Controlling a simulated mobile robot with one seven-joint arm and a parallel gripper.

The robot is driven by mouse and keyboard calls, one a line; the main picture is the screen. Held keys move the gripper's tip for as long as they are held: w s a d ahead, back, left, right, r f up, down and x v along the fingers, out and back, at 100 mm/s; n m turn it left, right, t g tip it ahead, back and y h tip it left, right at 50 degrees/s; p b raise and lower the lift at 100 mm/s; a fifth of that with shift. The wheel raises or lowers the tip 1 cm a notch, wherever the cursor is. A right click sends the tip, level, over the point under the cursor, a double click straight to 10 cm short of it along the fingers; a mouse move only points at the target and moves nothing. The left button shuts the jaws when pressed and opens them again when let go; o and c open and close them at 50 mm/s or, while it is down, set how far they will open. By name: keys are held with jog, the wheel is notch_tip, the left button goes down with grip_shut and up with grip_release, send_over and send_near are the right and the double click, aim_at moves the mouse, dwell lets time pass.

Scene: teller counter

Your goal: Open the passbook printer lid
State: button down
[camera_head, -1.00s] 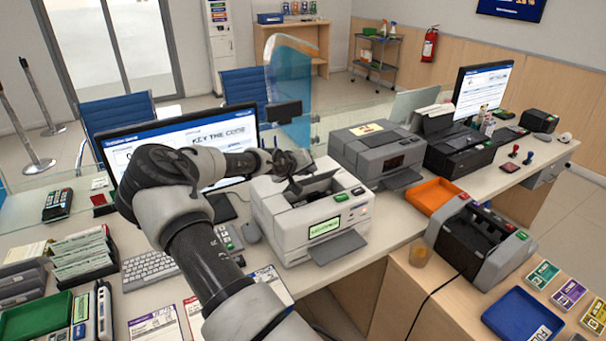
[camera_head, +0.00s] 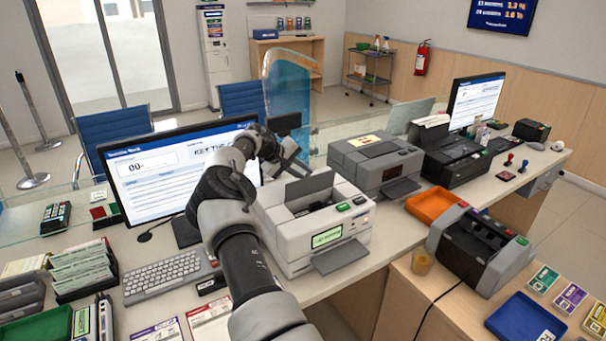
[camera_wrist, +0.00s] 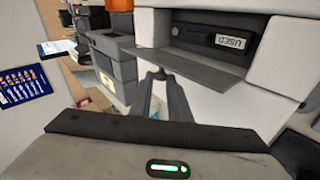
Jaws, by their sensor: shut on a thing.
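The passbook printer (camera_head: 300,268) is the white machine with a small green screen on the counter. Its grey lid (camera_head: 309,187) stands raised at the back of its top, and the dark inside shows. In the wrist view the grey lid (camera_wrist: 205,65) lies across the white body, beside a dark recess with a "USED" label (camera_wrist: 231,41). My gripper (camera_head: 294,158) is at the lid's upper edge and is shut on it. In the wrist view its two dark fingers (camera_wrist: 158,80) are close together, with their tips at the lid's edge. The exact contact is hard to see.
A grey printer (camera_head: 376,168) stands just right of the passbook printer. A monitor (camera_head: 165,175) is close behind my arm, with a keyboard (camera_head: 168,277) before it. A clear and blue partition (camera_head: 290,95) rises behind. An orange tray (camera_head: 437,205) lies to the right.

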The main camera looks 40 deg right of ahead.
dwell(0.4)
jog(key=c, duration=1.7)
grip_release()
jog(key=shift+d, duration=0.1)
jog(key=b+v, duration=0.2)
jog(key=v, duration=1.5)
jog(key=shift+w+r, duration=0.15)
jog(key=shift+r, duration=0.05)
